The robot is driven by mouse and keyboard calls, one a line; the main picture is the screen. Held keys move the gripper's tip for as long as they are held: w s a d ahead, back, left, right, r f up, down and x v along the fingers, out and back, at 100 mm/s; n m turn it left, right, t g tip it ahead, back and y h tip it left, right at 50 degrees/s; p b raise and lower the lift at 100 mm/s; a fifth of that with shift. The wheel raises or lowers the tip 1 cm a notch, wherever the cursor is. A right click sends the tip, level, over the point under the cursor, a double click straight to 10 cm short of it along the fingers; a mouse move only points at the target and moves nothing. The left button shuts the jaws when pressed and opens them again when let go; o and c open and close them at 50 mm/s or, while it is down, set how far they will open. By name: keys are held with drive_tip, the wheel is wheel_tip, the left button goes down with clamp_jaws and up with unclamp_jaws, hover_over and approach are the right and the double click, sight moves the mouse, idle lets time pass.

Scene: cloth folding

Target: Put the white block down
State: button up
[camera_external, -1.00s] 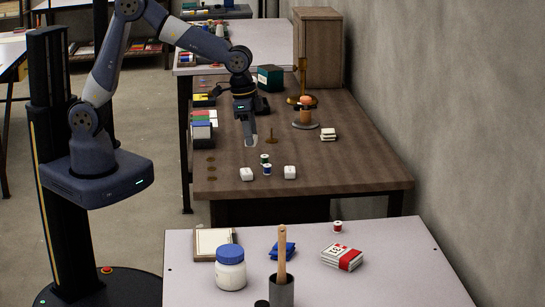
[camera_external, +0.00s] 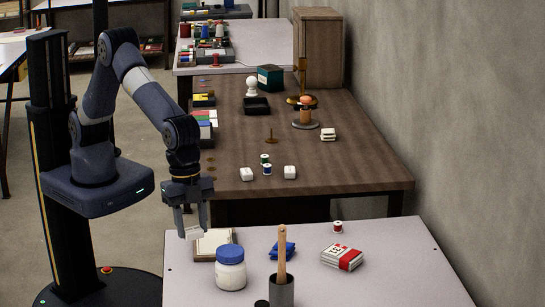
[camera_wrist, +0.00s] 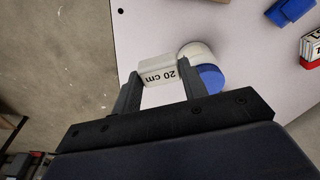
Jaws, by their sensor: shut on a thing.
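My gripper (camera_external: 193,229) points down at the left edge of the front table. It is shut on a small white block (camera_external: 195,234), which shows between the fingers.
A white jar with a blue lid (camera_external: 230,268) stands close right of the block.

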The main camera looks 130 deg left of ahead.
hover_over(193, 278)
drive_tip(key=f, duration=0.6)
drive_tip(key=shift+s+a, duration=0.1)
drive_tip(key=shift+s, duration=0.25)
drive_tip(key=shift+f, duration=2.1)
drive_tip(key=shift+f, duration=0.2)
drive_tip(key=o, duration=1)
drive_tip(key=shift+c, duration=0.2)
wheel_tip(193, 278, up, 12)
drive_tip(key=s, duration=0.1)
drive_tip(key=shift+s+a+r, duration=0.15)
drive_tip(key=shift+s+a, duration=0.15)
drive_tip(key=shift+a, duration=0.1)
drive_tip(key=shift+c, duration=0.3)
